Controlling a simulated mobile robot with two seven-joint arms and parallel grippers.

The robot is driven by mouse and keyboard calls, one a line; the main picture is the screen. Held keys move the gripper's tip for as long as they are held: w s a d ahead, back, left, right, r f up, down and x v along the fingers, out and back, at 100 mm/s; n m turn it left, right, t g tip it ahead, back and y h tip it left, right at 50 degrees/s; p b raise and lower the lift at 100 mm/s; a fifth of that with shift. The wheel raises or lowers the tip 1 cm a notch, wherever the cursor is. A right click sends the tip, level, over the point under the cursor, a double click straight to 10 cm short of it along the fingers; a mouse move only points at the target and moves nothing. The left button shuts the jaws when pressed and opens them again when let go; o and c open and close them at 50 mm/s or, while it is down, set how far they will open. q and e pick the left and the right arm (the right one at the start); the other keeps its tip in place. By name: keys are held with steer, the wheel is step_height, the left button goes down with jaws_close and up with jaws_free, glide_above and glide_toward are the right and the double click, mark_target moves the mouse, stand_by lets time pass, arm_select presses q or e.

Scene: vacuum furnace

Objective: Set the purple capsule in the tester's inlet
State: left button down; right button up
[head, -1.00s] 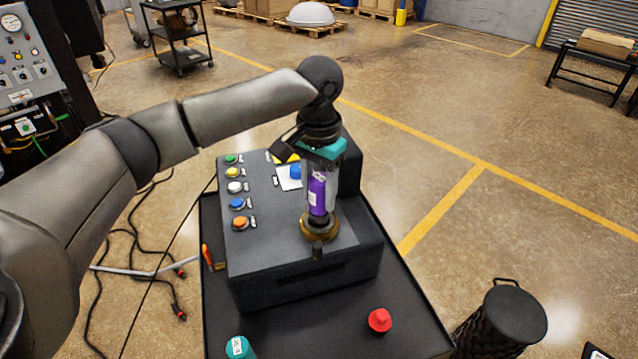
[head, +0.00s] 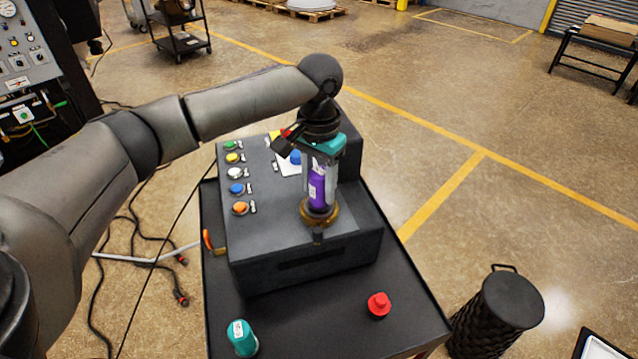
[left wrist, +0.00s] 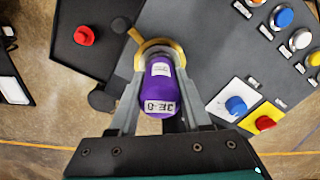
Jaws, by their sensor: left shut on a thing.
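The purple capsule (head: 317,188) with a white label is upright between the fingers of my left gripper (head: 320,192), which is shut on it. The tester (head: 290,262) is a dark box on the cart; its inlet is a brass ring (head: 326,218) near its front right. The capsule's lower end is at the ring; I cannot tell how deep it sits. In the left wrist view the capsule (left wrist: 160,88) shows its labelled end, with the brass ring (left wrist: 176,50) behind it. My right gripper is not in view.
The tester's buttons (head: 236,188) line its left side. A red capped object (head: 379,305) and a teal one (head: 242,339) stand on the cart's front. A black bin (head: 497,312) stands on the floor to the right. Cables lie on the floor at left.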

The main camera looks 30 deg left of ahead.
arm_select(q)
steer(key=shift+f, duration=0.2)
steer(key=shift+c, duration=1.4)
jaws_free()
step_height(320, 180, up, 15)
steer(key=shift+r, duration=0.15)
